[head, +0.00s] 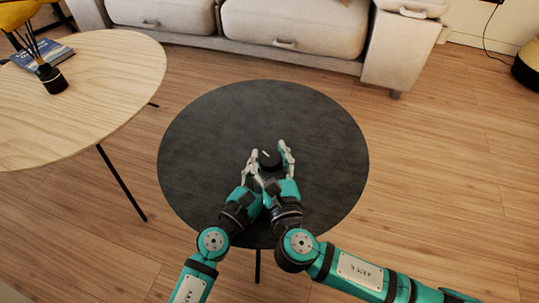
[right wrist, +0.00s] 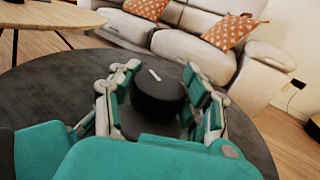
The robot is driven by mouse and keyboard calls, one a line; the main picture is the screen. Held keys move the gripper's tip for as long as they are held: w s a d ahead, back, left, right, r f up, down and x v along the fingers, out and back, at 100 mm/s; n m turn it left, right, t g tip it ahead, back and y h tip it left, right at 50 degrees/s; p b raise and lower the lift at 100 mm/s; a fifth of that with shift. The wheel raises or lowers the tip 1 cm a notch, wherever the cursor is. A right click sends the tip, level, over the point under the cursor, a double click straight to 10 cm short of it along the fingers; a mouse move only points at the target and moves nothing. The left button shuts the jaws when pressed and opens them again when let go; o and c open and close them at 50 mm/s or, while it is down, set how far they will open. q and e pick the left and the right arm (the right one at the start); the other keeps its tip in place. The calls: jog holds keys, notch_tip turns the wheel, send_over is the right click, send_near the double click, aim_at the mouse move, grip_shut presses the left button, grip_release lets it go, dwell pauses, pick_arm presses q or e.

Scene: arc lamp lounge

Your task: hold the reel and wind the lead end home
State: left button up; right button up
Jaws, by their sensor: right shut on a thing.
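The reel (head: 268,161) is a short black cylinder over the middle of the dark round table. It shows upright in the right wrist view (right wrist: 157,98), with a small white piece (right wrist: 154,75) on its top; I cannot tell whether this is the lead end. My right gripper (head: 273,158) is shut on the reel, with teal-padded fingers on both sides of it in the wrist view. My left gripper (head: 249,170) is close against the reel's left side. Its fingers overlap the right hand, so its opening is unclear. No length of lead is clearly visible.
The dark round table (head: 205,150) is otherwise bare. A pale wooden table (head: 100,90) at left bears a blue book (head: 45,53) and a black reed holder (head: 52,80). A light sofa (head: 290,25) stands behind. Open wooden floor lies at right.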

aim_at(269, 157)
jog(key=shift+s+a+m+h, duration=0.15)
jog(key=shift+m+h, duration=0.45)
jog(key=shift+h, duration=0.3)
jog(key=o, duration=1.2)
jog(key=shift+r, duration=0.1)
notch_tip(269, 157, up, 10)
jog(key=shift+f, duration=0.1)
